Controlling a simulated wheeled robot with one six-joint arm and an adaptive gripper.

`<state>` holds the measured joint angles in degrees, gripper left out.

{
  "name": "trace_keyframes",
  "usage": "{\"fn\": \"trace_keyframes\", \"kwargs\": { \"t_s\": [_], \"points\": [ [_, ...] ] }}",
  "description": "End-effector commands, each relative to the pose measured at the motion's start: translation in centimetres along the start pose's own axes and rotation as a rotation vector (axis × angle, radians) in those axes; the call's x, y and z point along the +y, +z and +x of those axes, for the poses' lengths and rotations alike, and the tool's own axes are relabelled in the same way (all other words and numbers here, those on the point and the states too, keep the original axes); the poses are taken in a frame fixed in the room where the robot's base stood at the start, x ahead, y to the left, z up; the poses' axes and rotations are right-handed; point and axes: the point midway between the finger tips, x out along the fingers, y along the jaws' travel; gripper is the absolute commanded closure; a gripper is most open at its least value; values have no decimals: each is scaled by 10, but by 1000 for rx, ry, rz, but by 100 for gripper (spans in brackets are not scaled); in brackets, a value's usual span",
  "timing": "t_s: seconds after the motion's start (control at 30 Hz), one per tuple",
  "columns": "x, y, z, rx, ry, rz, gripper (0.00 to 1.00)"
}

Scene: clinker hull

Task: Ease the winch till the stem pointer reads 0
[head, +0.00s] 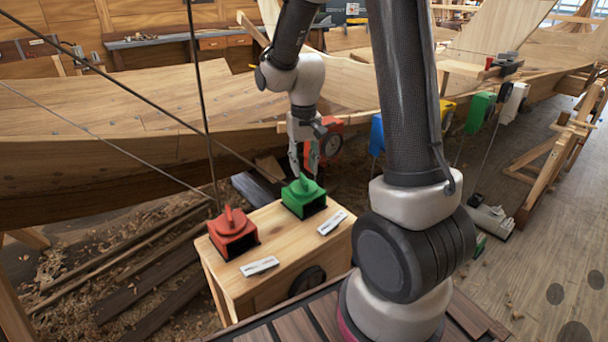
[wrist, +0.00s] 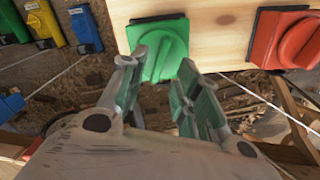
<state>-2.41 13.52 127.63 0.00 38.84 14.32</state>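Two winch-like units with raised turning handles sit on a pale wooden box (head: 240,285): a red winch (head: 234,235) on the left and a green winch (head: 303,197) on the right. Each has a white label (head: 260,266) in front, too small to read. My gripper (head: 307,168) hangs just above the green winch, fingers down. In the wrist view my gripper (wrist: 158,88) is open, its fingers apart on either side of the green winch's handle (wrist: 163,52); I cannot tell whether they touch it. The red winch (wrist: 288,40) lies to the right there. I cannot make out a stem pointer or its reading.
The wooden hull (head: 100,145) spans behind the box. Thin dark lines cross the left side, several meeting near the red winch. Blue (head: 377,134), yellow (head: 447,112) and green (head: 480,112) units hang along the hull. A wooden trestle (head: 560,150) stands at right; floor there is mostly clear.

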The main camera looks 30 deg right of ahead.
Motion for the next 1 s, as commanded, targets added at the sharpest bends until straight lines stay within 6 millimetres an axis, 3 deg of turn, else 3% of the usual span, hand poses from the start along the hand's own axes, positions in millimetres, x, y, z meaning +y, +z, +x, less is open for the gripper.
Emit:
{"fn": "trace_keyframes", "kwargs": {
  "t_s": [0.2,0.4,1.0],
  "points": [
    [0,0,-48,4,-1,0,68],
    [0,0,-72,2,0,0,68],
    [0,0,-76,-1,0,-9,68]
  ]
}}
